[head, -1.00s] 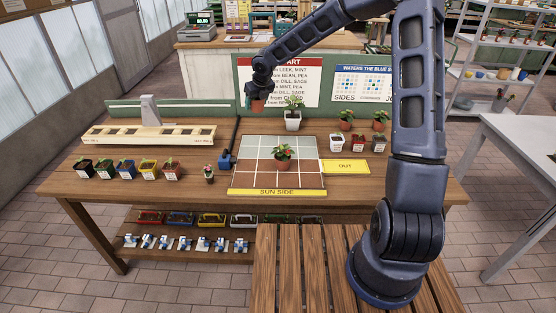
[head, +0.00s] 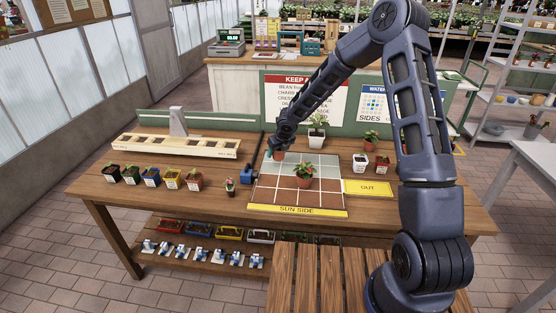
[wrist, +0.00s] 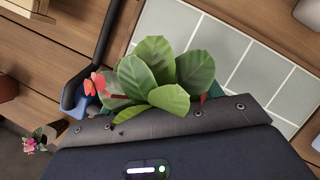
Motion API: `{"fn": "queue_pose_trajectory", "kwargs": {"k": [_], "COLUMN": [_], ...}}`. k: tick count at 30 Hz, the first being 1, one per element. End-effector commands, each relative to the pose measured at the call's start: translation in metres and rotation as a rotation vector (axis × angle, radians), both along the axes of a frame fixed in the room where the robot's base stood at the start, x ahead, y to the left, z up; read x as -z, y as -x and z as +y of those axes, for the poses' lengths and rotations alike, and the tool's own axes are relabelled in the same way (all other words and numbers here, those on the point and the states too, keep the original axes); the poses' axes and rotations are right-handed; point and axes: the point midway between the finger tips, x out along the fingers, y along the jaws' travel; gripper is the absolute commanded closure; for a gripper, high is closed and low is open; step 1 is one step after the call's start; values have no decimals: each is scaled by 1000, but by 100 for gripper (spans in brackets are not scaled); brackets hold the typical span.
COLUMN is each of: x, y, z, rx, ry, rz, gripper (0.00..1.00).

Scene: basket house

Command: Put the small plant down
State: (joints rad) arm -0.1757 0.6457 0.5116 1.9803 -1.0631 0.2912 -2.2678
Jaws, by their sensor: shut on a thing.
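My gripper (head: 280,147) is shut on the small plant, low over the back left part of the tiled board (head: 326,162). The small plant's terracotta pot (head: 278,156) is partly hidden by my gripper in the head view. I cannot tell whether the pot touches the board. In the wrist view the small plant (wrist: 165,75) shows broad green leaves and a red flower at its left; its pot is hidden. The board (wrist: 260,75) lies behind and to the right of the leaves there.
Another potted plant (head: 303,174) stands on the board's middle. A white-potted plant (head: 317,131) stands behind the board. A blue tool (head: 248,172) and a small pink-flowered pot (head: 230,187) are at its left. A yellow OUT mat (head: 368,187) is at its right.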

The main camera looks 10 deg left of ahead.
Motion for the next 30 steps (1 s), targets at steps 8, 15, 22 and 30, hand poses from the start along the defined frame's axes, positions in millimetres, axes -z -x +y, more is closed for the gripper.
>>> {"fn": "queue_pose_trajectory", "kwargs": {"k": [8,15,22,30], "x": [17,39,43,46], "y": [1,0,0,0], "z": [0,0,0,0], "rx": [-1,-2,1,0], "ry": [1,1,0,0], "rz": [2,0,0,1], "gripper": [63,63,63,34]}}
